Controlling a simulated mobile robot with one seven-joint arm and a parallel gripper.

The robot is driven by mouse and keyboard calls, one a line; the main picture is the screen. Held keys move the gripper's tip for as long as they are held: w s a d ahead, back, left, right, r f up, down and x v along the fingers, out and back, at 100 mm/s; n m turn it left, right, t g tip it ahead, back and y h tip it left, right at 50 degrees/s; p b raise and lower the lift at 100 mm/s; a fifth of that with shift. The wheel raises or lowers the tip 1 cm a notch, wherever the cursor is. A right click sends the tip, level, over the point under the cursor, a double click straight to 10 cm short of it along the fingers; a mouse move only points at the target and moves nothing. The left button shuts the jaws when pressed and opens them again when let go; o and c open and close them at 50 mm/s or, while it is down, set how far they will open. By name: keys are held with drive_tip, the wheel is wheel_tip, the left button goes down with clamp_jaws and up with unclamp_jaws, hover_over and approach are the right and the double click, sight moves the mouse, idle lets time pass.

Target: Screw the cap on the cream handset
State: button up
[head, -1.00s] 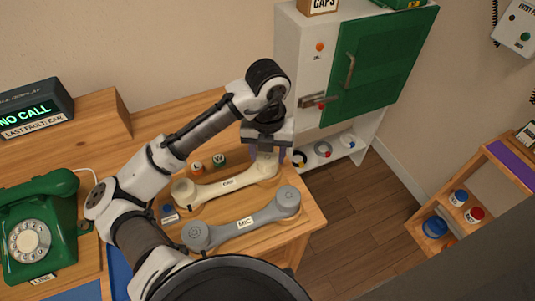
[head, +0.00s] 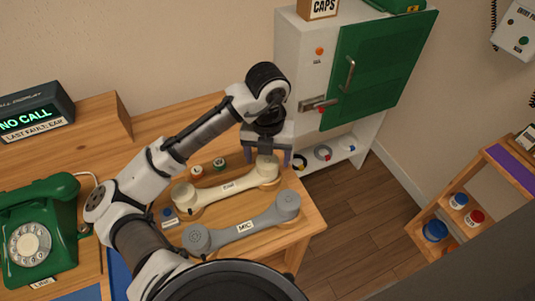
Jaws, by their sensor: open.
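The cream handset (head: 228,187) lies on the wooden table, with a small white label on its middle. Its right end has a raised round cream top (head: 266,165); I cannot tell whether this is a loose or seated cap. My gripper (head: 268,160) is open, with its purple-grey fingers apart and down around or just behind that right end, partly hidden. Whether the fingers touch it is not clear.
A grey handset labelled MIC (head: 242,230) lies in front of the cream one. Small orange (head: 197,172) and green (head: 219,163) jars stand behind it, and a blue-topped item (head: 167,212) at left. A green dial phone (head: 38,232) and a white cabinet (head: 308,70) flank the table.

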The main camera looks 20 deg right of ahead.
drive_tip(key=shift+r+p, duration=2.65)
drive_tip(key=shift+r, duration=0.75)
drive_tip(key=shift+f, duration=0.1)
